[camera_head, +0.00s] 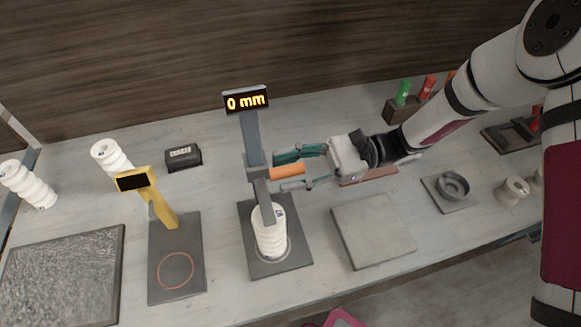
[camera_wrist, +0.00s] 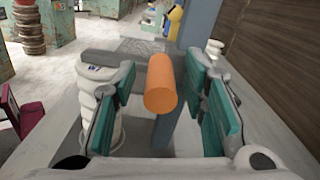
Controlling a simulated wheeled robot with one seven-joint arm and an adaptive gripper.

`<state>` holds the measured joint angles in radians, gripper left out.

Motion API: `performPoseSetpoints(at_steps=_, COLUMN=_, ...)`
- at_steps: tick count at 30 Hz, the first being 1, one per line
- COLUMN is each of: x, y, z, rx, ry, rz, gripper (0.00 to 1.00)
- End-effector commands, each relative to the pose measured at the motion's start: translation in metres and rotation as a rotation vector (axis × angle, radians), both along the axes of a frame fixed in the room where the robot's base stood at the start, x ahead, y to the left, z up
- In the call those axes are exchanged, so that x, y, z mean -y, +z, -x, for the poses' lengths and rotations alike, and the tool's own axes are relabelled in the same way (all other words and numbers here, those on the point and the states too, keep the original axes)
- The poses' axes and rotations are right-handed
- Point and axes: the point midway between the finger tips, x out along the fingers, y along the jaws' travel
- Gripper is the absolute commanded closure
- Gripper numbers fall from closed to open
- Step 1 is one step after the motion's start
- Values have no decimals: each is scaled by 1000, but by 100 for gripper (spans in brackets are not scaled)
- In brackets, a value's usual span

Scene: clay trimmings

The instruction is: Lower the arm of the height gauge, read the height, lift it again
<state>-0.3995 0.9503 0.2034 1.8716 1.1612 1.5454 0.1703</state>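The height gauge has a grey column (camera_head: 251,135) with a display (camera_head: 246,100) reading "0 mm". Its orange handle (camera_head: 287,171) sticks out to the right of the column. Its grey arm (camera_head: 264,199) reaches forward over a white ribbed clay piece (camera_head: 271,240), which stands upright on the gauge's dark base (camera_head: 290,263). I cannot tell whether the arm touches the piece. My gripper (camera_head: 297,169) is open around the handle. In the wrist view the handle (camera_wrist: 160,84) lies between the teal finger pads, with a gap on both sides.
To the left stand a yellow device (camera_head: 150,194) with a dark screen on a grey plate, a black box (camera_head: 183,157), other white ribbed pieces (camera_head: 110,156) and a speckled slab (camera_head: 62,280). To the right are a grey slab (camera_head: 373,230) and a round dish (camera_head: 453,185).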

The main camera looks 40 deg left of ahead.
Motion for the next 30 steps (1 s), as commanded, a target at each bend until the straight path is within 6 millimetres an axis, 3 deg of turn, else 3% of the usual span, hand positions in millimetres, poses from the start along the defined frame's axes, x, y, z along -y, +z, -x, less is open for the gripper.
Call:
performPoseSetpoints(at_steps=3, x=0, y=0, z=0, rx=0, ry=0, rz=0, gripper=63)
performPoseSetpoints(at_steps=8, x=0, y=0, z=0, rx=0, ry=0, rz=0, gripper=99)
performPoseSetpoints(at_steps=16, x=0, y=6, z=0, rx=1, ry=-1, rz=-2, gripper=100)
performPoseSetpoints(at_steps=24, x=0, y=71, z=0, rx=4, ry=-5, rz=-7, gripper=100)
performPoseSetpoints(at_steps=30, x=0, y=98, z=0, rx=2, ry=-3, rz=-2, gripper=100)
